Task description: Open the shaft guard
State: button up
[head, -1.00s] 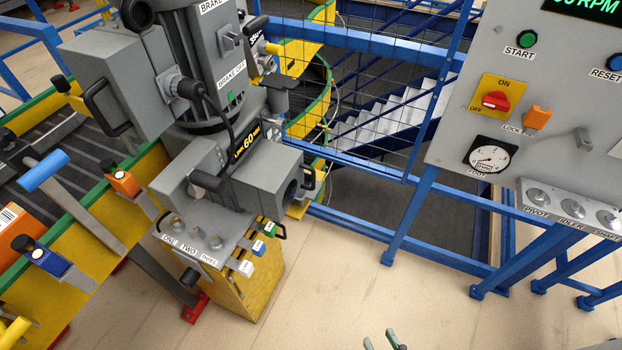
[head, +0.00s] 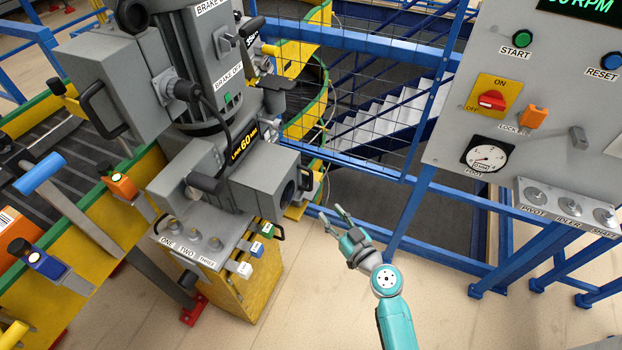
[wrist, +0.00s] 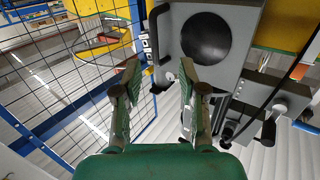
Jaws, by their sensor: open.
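A grey box (head: 262,172) with a dark round opening sits at the end of the drive unit in the head view. It looks like the shaft guard, though no label names it. A black bar handle (head: 307,178) is on its right side. In the wrist view the box (wrist: 238,65) is ahead, and its handle (wrist: 153,45) stands at the box's left edge. My gripper (head: 333,214) is open and empty, to the lower right of the handle and apart from it.
A blue mesh fence (head: 380,90) stands behind my gripper. The control panel (head: 545,100) is at the right. A yellow cabinet (head: 250,290) with a small peg shelf stands below the box. Another grey box (head: 130,75) with a handle is at upper left. The front floor is clear.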

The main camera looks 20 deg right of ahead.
aim_at(311, 179)
jog(key=shift+n+t+y, duration=0.3)
jog(key=w, duration=0.4)
jog(key=w+r, duration=0.1)
jog(key=w, duration=0.4)
jog(key=w+r, duration=0.1)
jog(key=w, duration=0.3)
jog(key=shift+w+a, duration=0.15)
jog(key=shift+a, duration=0.15)
grip_shut()
